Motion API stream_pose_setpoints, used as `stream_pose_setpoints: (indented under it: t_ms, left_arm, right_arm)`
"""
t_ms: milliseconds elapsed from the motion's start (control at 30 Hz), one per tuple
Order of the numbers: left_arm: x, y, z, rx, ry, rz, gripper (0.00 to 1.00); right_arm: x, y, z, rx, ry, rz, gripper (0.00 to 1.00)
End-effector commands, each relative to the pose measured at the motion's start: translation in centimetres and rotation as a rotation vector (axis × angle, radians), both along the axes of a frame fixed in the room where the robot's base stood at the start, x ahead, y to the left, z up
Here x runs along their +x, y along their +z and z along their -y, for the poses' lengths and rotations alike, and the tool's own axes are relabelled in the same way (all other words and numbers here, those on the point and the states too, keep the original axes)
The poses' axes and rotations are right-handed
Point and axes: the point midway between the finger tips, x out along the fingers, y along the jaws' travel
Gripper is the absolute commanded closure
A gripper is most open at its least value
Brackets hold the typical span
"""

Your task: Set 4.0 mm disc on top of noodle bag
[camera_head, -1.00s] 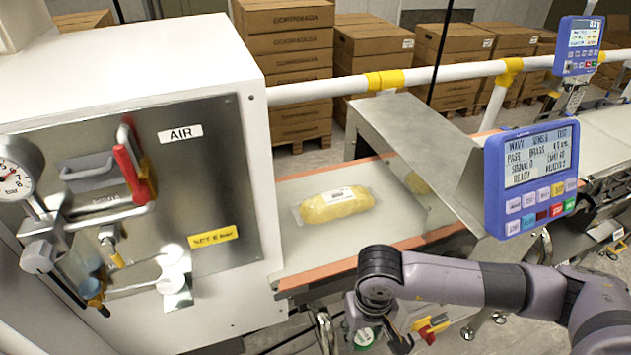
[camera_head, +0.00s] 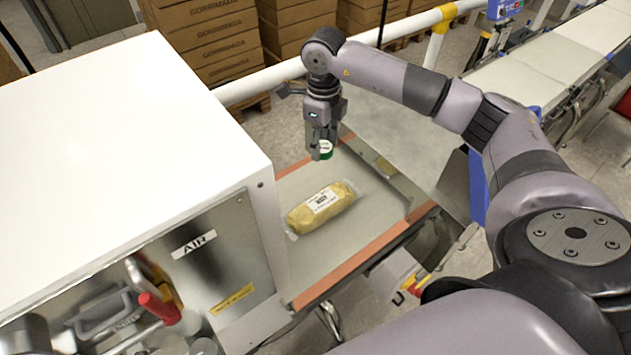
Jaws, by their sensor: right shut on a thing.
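The noodle bag (camera_head: 322,207), a clear pack of yellow noodles with a white label, lies flat on the grey belt (camera_head: 365,222). My right gripper (camera_head: 321,152) points down above the far side of the belt, beyond the bag in the picture. It is shut on a small green disc with a white face (camera_head: 326,149). The size marking on the disc is too small to read. The disc is apart from the bag. The left gripper is not in view.
A large white cabinet (camera_head: 120,130) with an AIR panel stands left of the belt. A white rail (camera_head: 275,80) runs behind it, with stacked cartons (camera_head: 205,35) beyond. A metal plate (camera_head: 400,135) and a blue display unit (camera_head: 478,185), mostly hidden by my arm, are at right.

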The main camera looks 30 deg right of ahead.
Motion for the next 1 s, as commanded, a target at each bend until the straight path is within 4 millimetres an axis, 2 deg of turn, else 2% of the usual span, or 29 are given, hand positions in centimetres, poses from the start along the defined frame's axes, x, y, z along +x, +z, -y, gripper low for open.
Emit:
stream_pose_setpoints:
  t_ms: [67,167,400,600,700,867,1000]
  left_arm:
    - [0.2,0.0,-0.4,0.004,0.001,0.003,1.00]
    - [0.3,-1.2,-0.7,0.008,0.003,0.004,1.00]
    - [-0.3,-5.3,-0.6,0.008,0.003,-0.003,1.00]
    - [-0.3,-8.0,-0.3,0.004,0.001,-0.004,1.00]
    - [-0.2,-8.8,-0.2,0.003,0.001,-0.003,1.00]
    - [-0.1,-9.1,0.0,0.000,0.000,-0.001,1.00]
    - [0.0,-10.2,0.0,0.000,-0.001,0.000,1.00]
  right_arm:
    - [0.2,0.1,0.2,0.000,-0.041,-0.002,0.87]
    - [0.2,-1.7,0.3,-0.001,-0.058,-0.004,0.87]
    - [0.1,-8.5,0.3,-0.002,-0.056,-0.005,0.87]
    - [0.1,-13.3,0.3,-0.001,-0.055,-0.002,0.87]
    - [0.1,-14.6,0.3,-0.002,-0.055,-0.001,0.87]
    - [0.1,-15.5,0.3,-0.001,-0.054,-0.001,0.87]
    - [0.1,-17.1,0.2,0.000,-0.053,-0.002,0.87]
